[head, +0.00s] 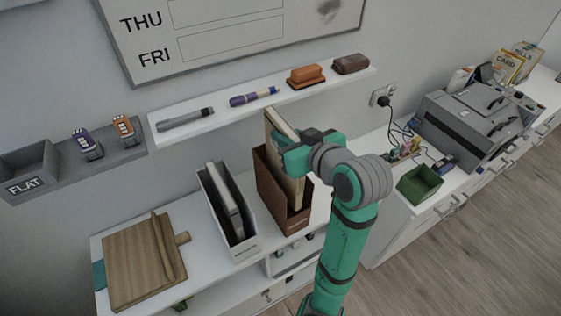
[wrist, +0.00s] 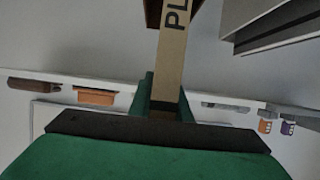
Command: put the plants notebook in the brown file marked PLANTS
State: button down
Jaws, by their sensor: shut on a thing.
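The plants notebook (head: 277,122) is tan and stands upright, its lower part between the walls of the brown file (head: 268,187) and its top sticking out above. In the wrist view the notebook's spine (wrist: 172,62) shows the letters "PL", and a brown piece of the file (wrist: 153,13) is at the top. My gripper (head: 287,150) is shut on the notebook above the file's opening. In the wrist view my gripper (wrist: 166,98) has a finger on each side of the spine. The notebook's bottom edge is hidden, so I cannot tell whether it touches the file's floor.
A white file (head: 243,248) holding grey items stands left of the brown file. A wooden clipboard or board (head: 135,262) lies at the desk's left. A wall ledge (head: 215,122) with markers and erasers runs close behind. A green bin (head: 419,184) and a printer (head: 470,125) are right.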

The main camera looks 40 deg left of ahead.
jog(key=shift+w+a+r, duration=0.1)
jog(key=shift+a, duration=0.25)
notch_tip(320, 180, down, 12)
jog(key=shift+a+r, duration=0.2)
jog(key=shift+a, duration=0.05)
dwell(0.4)
jog(key=shift+w+f, duration=0.1)
jog(key=shift+f, duration=0.05)
jog(key=c, duration=1.9)
grip_release()
